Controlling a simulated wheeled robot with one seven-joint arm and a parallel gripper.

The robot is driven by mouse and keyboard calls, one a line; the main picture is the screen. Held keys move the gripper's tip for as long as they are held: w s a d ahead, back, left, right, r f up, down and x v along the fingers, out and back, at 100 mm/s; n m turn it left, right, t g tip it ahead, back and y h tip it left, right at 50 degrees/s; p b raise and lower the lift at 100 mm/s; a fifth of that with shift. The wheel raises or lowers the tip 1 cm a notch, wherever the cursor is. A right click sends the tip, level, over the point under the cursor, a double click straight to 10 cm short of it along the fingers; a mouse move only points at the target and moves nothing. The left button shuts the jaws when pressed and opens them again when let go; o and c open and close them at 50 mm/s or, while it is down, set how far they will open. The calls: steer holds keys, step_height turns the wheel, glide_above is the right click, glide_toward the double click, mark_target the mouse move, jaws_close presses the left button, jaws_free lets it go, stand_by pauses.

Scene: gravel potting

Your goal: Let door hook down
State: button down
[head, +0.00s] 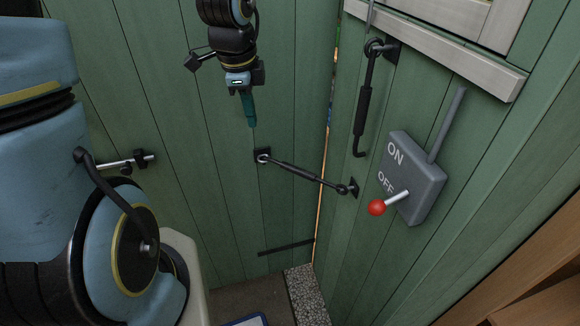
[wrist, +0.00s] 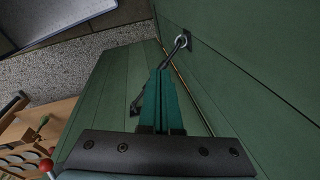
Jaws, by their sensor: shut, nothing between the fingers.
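A black door hook (head: 300,172) spans the corner between two green plank walls. Its left end sits at an eye (head: 262,156) on the left wall, and its right end meets a small black eye plate (head: 352,188) on the right wall. In the wrist view, part of the hook (wrist: 174,52) shows beyond my fingers, which hide its middle. My gripper (head: 251,122) points down with teal fingers shut and empty, just above the hook's left end. It also shows in the wrist view (wrist: 162,74). I cannot tell from these frames whether the fingers touch the hook.
A second black hook (head: 365,105) hangs down the right wall. Beside it is a grey ON/OFF switch box (head: 418,180) with a red-knobbed lever (head: 377,207) by OFF. A door bolt (head: 125,163) is on the left wall. A wooden shelf (head: 530,265) stands lower right.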

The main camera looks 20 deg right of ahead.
mark_target(292, 167)
steer(key=s+d+f+m+b, duration=0.1)
steer(key=s+d+m, duration=0.1)
steer(key=d+m, duration=0.4)
steer(key=shift+d+f+h, duration=0.2)
steer(key=shift+f+h, duration=0.1)
steer(key=shift+h, duration=0.1)
steer(key=shift+f, duration=0.1)
steer(key=x, duration=1.3)
steer(key=shift+f, duration=0.45)
steer(key=shift+f, duration=0.1)
